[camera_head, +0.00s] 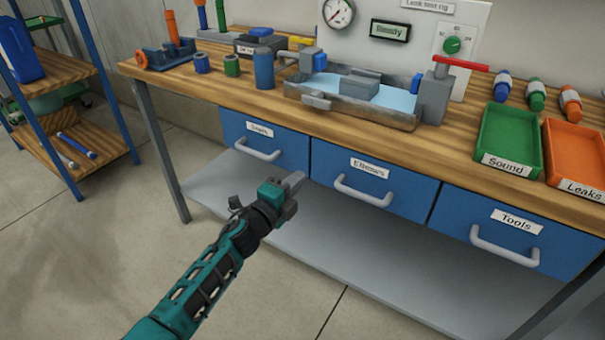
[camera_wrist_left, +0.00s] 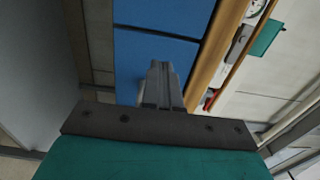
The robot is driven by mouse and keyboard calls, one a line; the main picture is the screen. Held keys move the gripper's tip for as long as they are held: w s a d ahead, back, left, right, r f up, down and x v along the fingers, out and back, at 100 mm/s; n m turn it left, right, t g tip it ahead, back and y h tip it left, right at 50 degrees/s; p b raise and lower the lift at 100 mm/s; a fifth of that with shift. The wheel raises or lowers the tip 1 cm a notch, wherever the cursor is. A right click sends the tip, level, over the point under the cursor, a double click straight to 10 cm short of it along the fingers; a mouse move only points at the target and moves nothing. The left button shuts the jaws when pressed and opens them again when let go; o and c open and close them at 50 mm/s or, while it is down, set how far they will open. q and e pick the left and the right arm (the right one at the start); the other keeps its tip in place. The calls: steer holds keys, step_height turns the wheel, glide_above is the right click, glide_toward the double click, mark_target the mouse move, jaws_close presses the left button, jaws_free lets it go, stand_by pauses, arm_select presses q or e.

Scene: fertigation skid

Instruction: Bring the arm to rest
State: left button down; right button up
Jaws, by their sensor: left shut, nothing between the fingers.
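My left gripper (camera_head: 292,184) is shut and empty in the head view. It is in front of the bench, near the blue drawers and above the grey lower shelf in the picture. Its teal and black arm comes in from the lower left. In the left wrist view the shut fingers (camera_wrist_left: 162,85) point at the blue drawer fronts (camera_wrist_left: 150,55). I cannot tell the exact gap between fingers and drawers. My right gripper is not in view.
The wooden bench (camera_head: 235,92) has three blue drawers, the middle one (camera_head: 370,182) with a protruding handle. A wet tray (camera_head: 350,112), a green tray (camera_head: 510,135) and an orange tray (camera_head: 575,150) stand on top. A blue-framed shelf (camera_head: 95,90) is at left. The floor (camera_head: 80,270) at lower left is clear.

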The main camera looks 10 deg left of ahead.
arm_select(q)
steer(key=p+v, duration=0.1)
steer(key=v, duration=0.6)
steer(key=shift+s+a, duration=0.15)
steer(key=shift+a, duration=0.05)
